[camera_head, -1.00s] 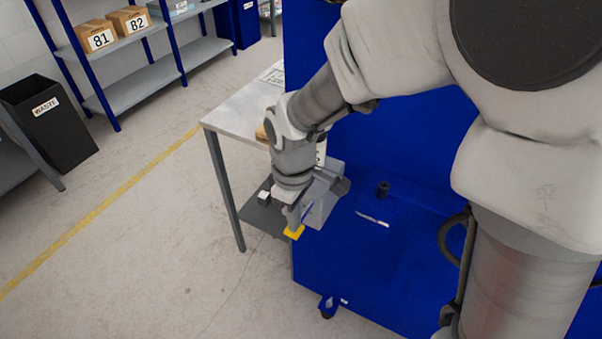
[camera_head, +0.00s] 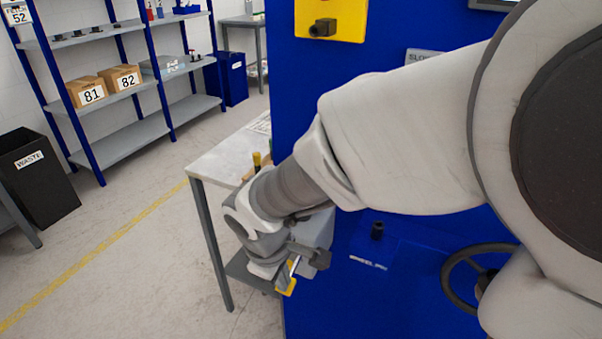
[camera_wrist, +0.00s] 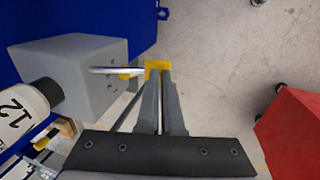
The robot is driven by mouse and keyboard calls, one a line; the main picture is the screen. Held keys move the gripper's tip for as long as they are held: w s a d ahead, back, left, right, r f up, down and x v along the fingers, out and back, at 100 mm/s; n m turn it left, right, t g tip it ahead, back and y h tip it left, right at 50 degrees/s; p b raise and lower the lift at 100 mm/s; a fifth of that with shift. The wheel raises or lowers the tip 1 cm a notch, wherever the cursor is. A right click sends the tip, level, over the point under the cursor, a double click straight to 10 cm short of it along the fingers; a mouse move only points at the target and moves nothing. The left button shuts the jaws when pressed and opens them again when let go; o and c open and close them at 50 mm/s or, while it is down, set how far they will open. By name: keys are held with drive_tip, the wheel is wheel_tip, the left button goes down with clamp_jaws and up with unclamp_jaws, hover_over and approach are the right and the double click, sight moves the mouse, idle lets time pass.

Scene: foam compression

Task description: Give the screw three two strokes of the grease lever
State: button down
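A metal lever (camera_wrist: 115,70) sticks out of the block to the right and ends in a yellow grip (camera_wrist: 157,66). My gripper (camera_wrist: 160,76) has its fingers close together at this yellow grip and looks shut on it. In the head view, my gripper (camera_head: 286,283) is at the yellow grip, low beside the grey block (camera_head: 318,232), which my wrist partly hides. I cannot identify the screw.
A blue machine body (camera_head: 400,285) with a black handwheel (camera_head: 462,270) stands at the right. A table (camera_head: 215,165) is behind my wrist. A red object (camera_wrist: 295,135) is at the right in the wrist view. Open floor (camera_head: 120,270) lies to the left.

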drive_tip(key=shift+r+p, duration=0.65)
drive_tip(key=shift+r, duration=0.2)
drive_tip(key=shift+r+p, duration=0.25)
drive_tip(key=shift+p, duration=0.05)
drive_tip(key=p+v, duration=0.5)
drive_tip(key=v, duration=0.8)
drive_tip(key=shift+w+r, duration=0.25)
drive_tip(key=shift+w, duration=0.05)
drive_tip(key=s+d+r+m+t+p, duration=0.1)
drive_tip(key=s+d+r+m, duration=0.1)
drive_tip(key=d, duration=0.5)
drive_tip(key=s+d+r+m+t+p, duration=0.1)
drive_tip(key=s+d+r+m, duration=0.2)
drive_tip(key=d+m, duration=0.4)
drive_tip(key=s+d+r+m+t+y+p, duration=0.1)
drive_tip(key=s+d+r+m, duration=0.1)
drive_tip(key=d+r+m, duration=0.2)
drive_tip(key=d, duration=0.3)
drive_tip(key=shift+s+d+r, duration=0.15)
drive_tip(key=shift+s+r, duration=0.05)
drive_tip(key=shift+r, duration=0.1)
